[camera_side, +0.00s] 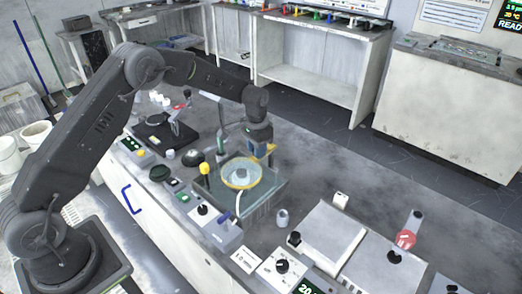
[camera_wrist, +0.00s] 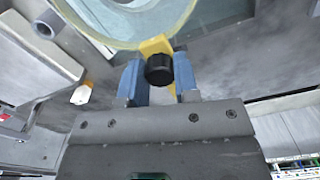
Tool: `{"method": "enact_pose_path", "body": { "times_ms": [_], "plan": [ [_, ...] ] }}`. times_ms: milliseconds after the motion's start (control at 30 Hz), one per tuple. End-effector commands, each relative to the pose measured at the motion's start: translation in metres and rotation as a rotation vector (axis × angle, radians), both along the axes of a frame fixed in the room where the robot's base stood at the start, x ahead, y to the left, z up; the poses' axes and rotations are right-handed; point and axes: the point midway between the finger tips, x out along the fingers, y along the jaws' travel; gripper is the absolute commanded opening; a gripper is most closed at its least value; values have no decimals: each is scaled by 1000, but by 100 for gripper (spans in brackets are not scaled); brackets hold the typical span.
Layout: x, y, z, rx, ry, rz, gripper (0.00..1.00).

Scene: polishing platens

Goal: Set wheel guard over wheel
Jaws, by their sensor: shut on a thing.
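The wheel guard shows as a yellow ring (camera_side: 230,184) at the middle of the side view, around a pale round wheel (camera_side: 243,174) as seen from there. In the wrist view the ring (camera_wrist: 115,44) crosses the top, with a pale blue-green disc inside it. My gripper (camera_side: 264,150) is at the ring's far right edge. Whether the ring rests on anything or hangs just above the wheel, I cannot tell.
A clear-walled basin (camera_side: 262,205) surrounds the wheel. A yellow-topped knob (camera_side: 204,169) stands at its left. A black platen unit (camera_side: 160,137) is farther back left. A white flat box (camera_side: 327,236) and a red-knobbed part (camera_side: 405,239) are to the right.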

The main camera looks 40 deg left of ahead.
Motion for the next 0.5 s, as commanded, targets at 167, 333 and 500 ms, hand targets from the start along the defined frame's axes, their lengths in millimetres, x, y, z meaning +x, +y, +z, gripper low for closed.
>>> {"method": "enact_pose_path", "body": {
  "times_ms": [167,333,500],
  "plan": [
    [1,4,1,1,-5,-43,0],
    [1,4,1,1,-7,-43,0],
    [1,4,1,1,-7,-42,39]
  ]
}}
